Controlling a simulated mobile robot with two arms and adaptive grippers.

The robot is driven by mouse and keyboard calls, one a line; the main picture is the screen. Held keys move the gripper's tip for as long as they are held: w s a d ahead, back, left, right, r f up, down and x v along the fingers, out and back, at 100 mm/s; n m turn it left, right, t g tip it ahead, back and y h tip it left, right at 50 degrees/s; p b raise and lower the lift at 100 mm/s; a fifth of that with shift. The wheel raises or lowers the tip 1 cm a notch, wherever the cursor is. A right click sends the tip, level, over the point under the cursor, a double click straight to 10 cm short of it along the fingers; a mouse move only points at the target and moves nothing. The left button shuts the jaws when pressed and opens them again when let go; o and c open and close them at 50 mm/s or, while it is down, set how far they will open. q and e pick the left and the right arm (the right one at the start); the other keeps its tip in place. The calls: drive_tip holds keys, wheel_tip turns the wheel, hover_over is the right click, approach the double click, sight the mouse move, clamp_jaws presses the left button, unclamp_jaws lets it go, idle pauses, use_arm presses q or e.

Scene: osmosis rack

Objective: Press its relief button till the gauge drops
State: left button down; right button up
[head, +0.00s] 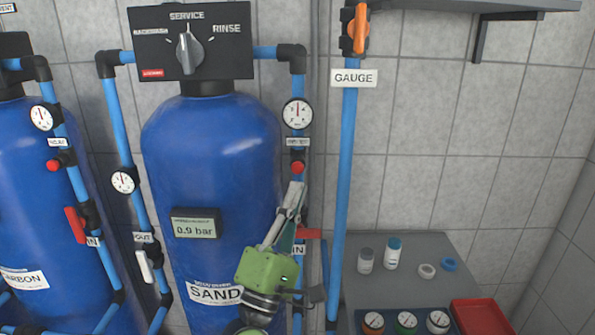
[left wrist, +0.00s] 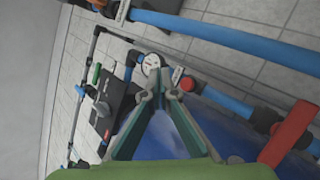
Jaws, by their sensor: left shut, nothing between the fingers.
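The blue SAND tank (head: 215,150) stands in the middle of the head view, with a display (head: 195,224) reading 0.9 bar. On the pipe at its right is a round gauge (head: 297,113); its needle points roughly up. Below it is a red relief button (head: 297,167). My left gripper (head: 295,190) is shut and empty, its tips just below the button. In the left wrist view the shut fingertips (left wrist: 160,90) are close beside the red button (left wrist: 188,84), with the gauge (left wrist: 150,63) beyond. Contact with the button cannot be told. My right gripper is not in view.
The CARBON tank (head: 35,210) at left has its own gauge (head: 41,118) and red button (head: 53,163). A red valve handle (head: 309,234) is beside my gripper. A blue GAUGE pipe (head: 345,190) runs to the right. A grey table (head: 425,250) holds bottles and a red tray (head: 480,316).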

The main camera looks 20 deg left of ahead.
sight(298, 167)
use_arm(q)
drive_tip(key=shift+w+a+b, duration=0.25)
drive_tip(key=shift+w+b, duration=0.05)
drive_tip(key=shift+w, duration=0.65)
drive_tip(key=shift+w+a+b, duration=0.25)
drive_tip(key=shift+w+a, duration=0.05)
drive_tip(key=shift+w, duration=0.65)
drive_tip(key=shift+w+a+b, duration=0.25)
drive_tip(key=shift+w+b, duration=0.05)
drive_tip(key=shift+w, duration=0.65)
drive_tip(key=shift+w, duration=0.15)
drive_tip(key=shift+w+a, duration=0.1)
drive_tip(key=shift+w, duration=0.2)
drive_tip(key=shift+w+a+b, duration=0.2)
drive_tip(key=shift+w+b, duration=0.25)
drive_tip(key=shift+s, duration=0.1)
idle(0.7)
drive_tip(key=shift+s+d+p, duration=0.3)
drive_tip(key=shift+s, duration=0.5)
